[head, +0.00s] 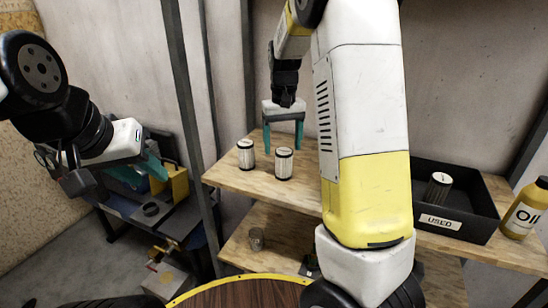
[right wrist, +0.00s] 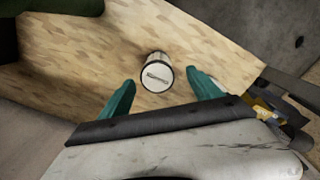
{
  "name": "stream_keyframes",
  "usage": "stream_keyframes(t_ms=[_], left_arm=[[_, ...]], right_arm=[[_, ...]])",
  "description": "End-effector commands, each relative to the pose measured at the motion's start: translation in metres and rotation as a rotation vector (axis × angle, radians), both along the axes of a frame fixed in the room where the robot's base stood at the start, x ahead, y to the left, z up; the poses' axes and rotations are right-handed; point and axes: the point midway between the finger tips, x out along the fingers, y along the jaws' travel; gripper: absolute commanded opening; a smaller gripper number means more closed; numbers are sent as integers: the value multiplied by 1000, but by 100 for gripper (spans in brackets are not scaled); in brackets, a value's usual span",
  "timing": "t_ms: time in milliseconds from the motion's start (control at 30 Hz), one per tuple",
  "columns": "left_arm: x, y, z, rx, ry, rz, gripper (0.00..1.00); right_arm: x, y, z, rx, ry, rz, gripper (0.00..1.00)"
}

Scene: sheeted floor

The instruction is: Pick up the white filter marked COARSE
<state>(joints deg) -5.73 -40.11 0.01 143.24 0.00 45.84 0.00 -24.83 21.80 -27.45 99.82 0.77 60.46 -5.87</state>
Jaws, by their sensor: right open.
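Two white filters with dark rims stand upright on the wooden shelf in the head view: a left one (head: 246,154) and a right one (head: 284,164). Their markings are too small to read there. The right wrist view shows one white filter (right wrist: 157,73) end-on, with a label I cannot read. It appears between the open teal fingertips (right wrist: 163,82), apart from them. My left gripper (head: 155,166) is at the left, away from the shelf; its jaw gap is unclear.
A black tray marked USED (head: 455,228) stands on the shelf at right, holding a darker filter (head: 439,187). A yellow oil bottle (head: 525,208) is beside it. A dark upright post (head: 185,95) stands left of the shelf (head: 228,180). A small can (head: 256,239) is on the lower shelf.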

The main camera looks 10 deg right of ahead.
Motion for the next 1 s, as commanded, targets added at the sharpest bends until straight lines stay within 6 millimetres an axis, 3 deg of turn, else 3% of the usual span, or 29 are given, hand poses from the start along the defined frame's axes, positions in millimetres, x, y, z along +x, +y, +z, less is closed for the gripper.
stream_keyframes(t_ms=[200, 500, 867, 1000], left_arm=[[0, 0, 0, 0, 0, 0, 36], [0, 0, 0, 0, 0, 0, 36], [0, 0, 0, 0, 0, 0, 36], [0, 0, 0, 0, 0, 0, 36]], right_arm=[[0, -4, -31, 0, 3, 0, 73], [1, -4, -36, 0, -1, -1, 73], [1, -4, -36, 0, -1, -1, 5], [1, -4, -36, 0, -1, -1, 5]])
